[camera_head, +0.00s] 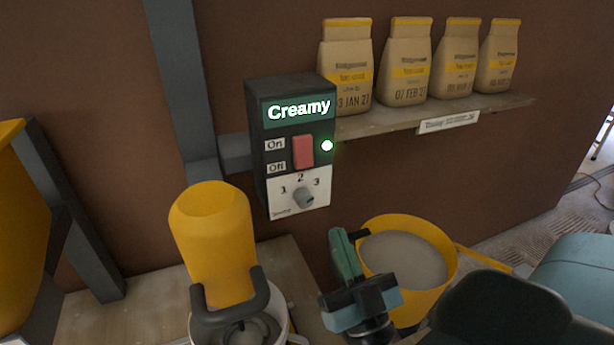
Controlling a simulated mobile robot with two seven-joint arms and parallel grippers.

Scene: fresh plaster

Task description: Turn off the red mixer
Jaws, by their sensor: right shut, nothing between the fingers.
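A dark control box (290,95) on the wall shows "Creamy" on its display. Below is a grey knob (304,197) with marks 1, 2 and 3. No red mixer body shows; a yellow mixer-like body (212,235) with a dark forked part stands below the box, over a pale bucket (282,316). My right gripper (342,240) is shut and empty, below and right of the box, apart from the switch. My left gripper is not in view.
A yellow bucket (452,275) of grey material stands just behind my right gripper. A wall shelf (440,115) with several paper bags (406,62) is right of the box. A grey post (180,85) rises at left. The wall below the shelf is clear.

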